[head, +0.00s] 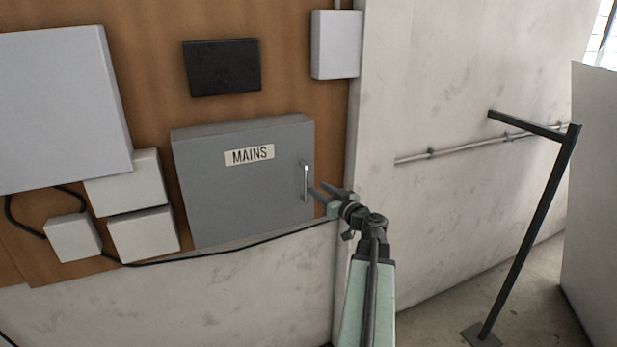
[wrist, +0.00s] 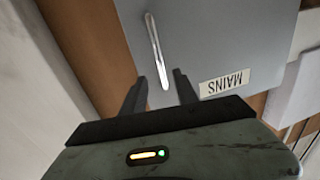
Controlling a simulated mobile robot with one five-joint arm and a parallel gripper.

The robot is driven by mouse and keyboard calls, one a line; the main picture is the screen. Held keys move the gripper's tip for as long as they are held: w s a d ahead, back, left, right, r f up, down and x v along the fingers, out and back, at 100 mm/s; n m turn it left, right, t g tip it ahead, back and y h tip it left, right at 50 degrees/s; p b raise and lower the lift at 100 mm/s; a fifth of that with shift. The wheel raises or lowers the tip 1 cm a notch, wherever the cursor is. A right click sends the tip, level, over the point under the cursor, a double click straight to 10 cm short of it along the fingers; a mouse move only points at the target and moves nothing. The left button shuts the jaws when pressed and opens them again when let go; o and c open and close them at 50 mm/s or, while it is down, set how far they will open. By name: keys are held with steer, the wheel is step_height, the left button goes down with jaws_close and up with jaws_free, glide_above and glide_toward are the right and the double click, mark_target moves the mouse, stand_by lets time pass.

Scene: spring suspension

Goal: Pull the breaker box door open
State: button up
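The grey breaker box (head: 235,195) with a "MAINS" label is on a wooden board, and its door looks shut. Its silver vertical handle (head: 306,181) is near the door's right edge. My gripper (head: 318,192) is just right of and below the handle in the head view. In the wrist view the handle (wrist: 156,50) stands beyond my gripper (wrist: 158,82), its near end lined up with the space between the two dark fingers. The fingers are apart and nothing is seen held. I cannot tell exactly how far the fingertips are from the handle.
White boxes (head: 143,233) and a large pale panel (head: 60,108) are left of the breaker box. A black box (head: 222,67) and a small white box (head: 336,45) are above. A black cable (head: 235,246) runs below. A dark metal post (head: 530,230) stands at right.

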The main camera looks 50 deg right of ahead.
glide_above(307, 199)
steer(key=shift+w+d, duration=0.2)
steer(key=shift+d, duration=0.05)
jaws_close()
stand_by(1.3)
